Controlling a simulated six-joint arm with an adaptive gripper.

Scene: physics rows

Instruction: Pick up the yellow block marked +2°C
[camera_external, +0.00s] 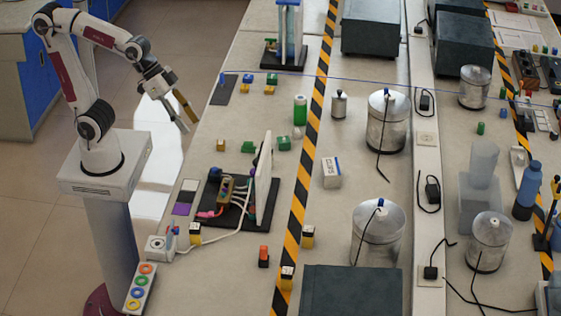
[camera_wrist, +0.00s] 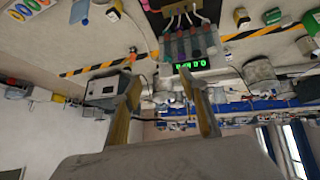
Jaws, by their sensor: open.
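Several small yellow blocks show in the external view, and their marks are too small to read, so I cannot tell which says +2°C. One yellow block (camera_external: 220,145) sits alone near the table's left edge. A yellow block with a dark part (camera_external: 195,233) is beside the white cable. Two more dark-and-yellow blocks (camera_external: 307,236) (camera_external: 287,273) lie by the striped tape. Another yellow block (camera_external: 269,90) is among coloured blocks at the back. My gripper (camera_external: 191,127) is open and empty, raised by the table's left edge. Its spread fingers show in the wrist view (camera_wrist: 160,65).
A black board (camera_external: 237,210) with wires and an upright panel stands mid-table. Bare table surrounds the lone yellow block.

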